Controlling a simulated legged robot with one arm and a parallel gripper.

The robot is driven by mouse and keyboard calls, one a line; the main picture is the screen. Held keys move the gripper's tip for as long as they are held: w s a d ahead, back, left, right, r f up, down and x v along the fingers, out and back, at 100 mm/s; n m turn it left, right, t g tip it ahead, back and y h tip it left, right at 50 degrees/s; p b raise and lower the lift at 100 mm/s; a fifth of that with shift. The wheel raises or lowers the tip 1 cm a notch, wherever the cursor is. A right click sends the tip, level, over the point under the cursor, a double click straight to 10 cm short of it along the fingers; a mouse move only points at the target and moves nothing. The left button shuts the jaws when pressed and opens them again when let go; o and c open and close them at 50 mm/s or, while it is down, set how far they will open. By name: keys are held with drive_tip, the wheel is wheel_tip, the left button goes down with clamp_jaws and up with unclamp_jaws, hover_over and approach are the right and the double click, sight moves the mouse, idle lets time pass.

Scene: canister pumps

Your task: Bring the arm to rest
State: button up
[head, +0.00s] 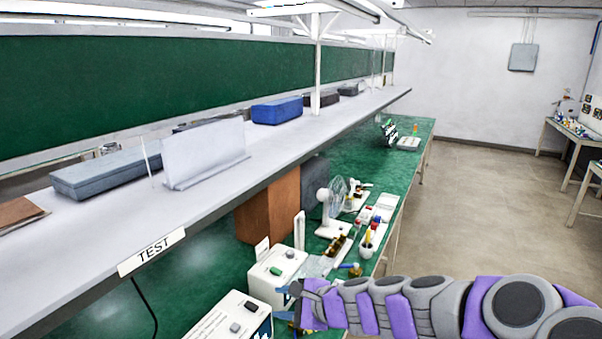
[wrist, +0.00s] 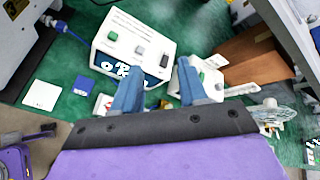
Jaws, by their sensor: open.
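My arm reaches in from the lower right of the head view, purple and grey, over the front edge of the green bench. My gripper (head: 297,290) is at its left end, near the white boxes. In the wrist view my gripper (wrist: 160,88) shows two blue fingers standing apart, with nothing between them.
The green bench (head: 205,260) holds white boxes (head: 235,318), a fan (head: 333,205) and a cup of tools (head: 368,240). A shelf marked TEST (head: 152,252) overhangs it, bearing a blue case (head: 277,111). Open floor (head: 490,210) lies to the right.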

drive_tip(key=s+n+g+h, duration=0.3)
drive_tip(key=s+n+g, duration=0.2)
drive_tip(key=s+n, duration=0.95)
drive_tip(key=s+d+f+n+g+h, duration=0.1)
drive_tip(key=s+d+h, duration=0.6)
drive_tip(key=s+d, duration=1)
drive_tip(key=s+f+g, duration=0.1)
drive_tip(key=s+g, duration=0.1)
drive_tip(key=s, duration=0.2)
drive_tip(key=shift+d+f+g, duration=0.15)
drive_tip(key=shift+d+g, duration=0.1)
drive_tip(key=shift+g, duration=0.05)
